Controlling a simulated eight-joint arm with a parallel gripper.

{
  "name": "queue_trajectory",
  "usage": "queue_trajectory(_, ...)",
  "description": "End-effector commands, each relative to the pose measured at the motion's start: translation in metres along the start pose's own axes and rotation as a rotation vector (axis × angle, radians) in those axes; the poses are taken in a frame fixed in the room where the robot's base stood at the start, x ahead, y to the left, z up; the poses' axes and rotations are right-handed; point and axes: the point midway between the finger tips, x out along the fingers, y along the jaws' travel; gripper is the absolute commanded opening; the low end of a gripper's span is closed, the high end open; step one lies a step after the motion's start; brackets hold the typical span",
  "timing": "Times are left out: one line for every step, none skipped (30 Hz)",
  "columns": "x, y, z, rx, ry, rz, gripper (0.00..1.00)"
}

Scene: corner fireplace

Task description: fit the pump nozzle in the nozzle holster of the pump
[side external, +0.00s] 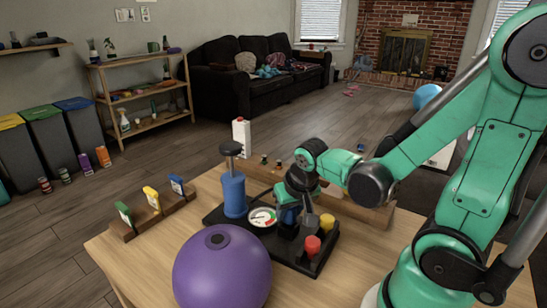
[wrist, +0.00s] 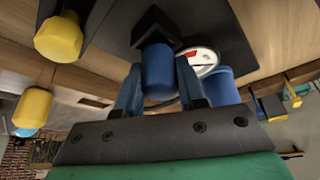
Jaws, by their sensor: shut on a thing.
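The pump stands on a black base (side external: 213,219) on the wooden table, with a blue cylinder (side external: 234,194) under a black handle and a round dial (side external: 262,217). My gripper (side external: 298,205) is over the right part of the base, its fingers pointing down. In the wrist view my gripper (wrist: 158,80) is shut on the blue pump nozzle (wrist: 158,70), one finger on each side. The nozzle's far end meets or overlaps the black nozzle holster (wrist: 153,27); I cannot tell how deep it sits. The dial (wrist: 200,58) is close beside it.
A purple ball (side external: 222,275) stands at the table's front. A red cap (side external: 312,245) and a yellow cap (side external: 327,222) are on the base, right of my gripper. A wooden rack (side external: 150,214) with coloured tags is on the left. A white carton (side external: 241,136) stands behind.

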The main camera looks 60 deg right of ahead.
Motion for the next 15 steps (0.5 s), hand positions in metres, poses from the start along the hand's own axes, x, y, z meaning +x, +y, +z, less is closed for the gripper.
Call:
queue_trajectory(0.0008,0.0000,0.0001,0.000,0.000,0.000,0.00)
queue_trajectory(0.0012,-0.0001,0.0003,0.000,0.000,0.000,0.00)
queue_trajectory(0.0018,-0.0001,0.0005,0.000,0.000,0.000,0.00)
queue_trajectory(0.0023,-0.0001,0.0007,0.000,0.000,0.000,0.00)
queue_trajectory(0.0027,-0.0001,0.0008,0.000,0.000,0.000,0.00)
queue_trajectory(0.0032,-0.0001,0.0010,0.000,0.000,0.000,0.00)
queue_trajectory(0.0036,-0.0001,0.0012,0.000,0.000,0.000,0.00)
queue_trajectory(0.0041,-0.0001,0.0013,0.000,0.000,0.000,0.00)
queue_trajectory(0.0046,-0.0001,0.0016,0.000,0.000,0.000,0.00)
queue_trajectory(0.0051,-0.0001,0.0018,0.000,0.000,0.000,0.00)
queue_trajectory(0.0055,-0.0001,0.0019,0.000,0.000,0.000,0.00)
queue_trajectory(0.0061,-0.0001,0.0021,0.000,0.000,0.000,0.00)
queue_trajectory(0.0065,-0.0001,0.0022,0.000,0.000,0.000,0.00)
queue_trajectory(0.0069,-0.0001,0.0024,0.000,0.000,0.000,0.00)
queue_trajectory(0.0074,-0.0001,0.0027,0.000,0.000,0.000,0.00)
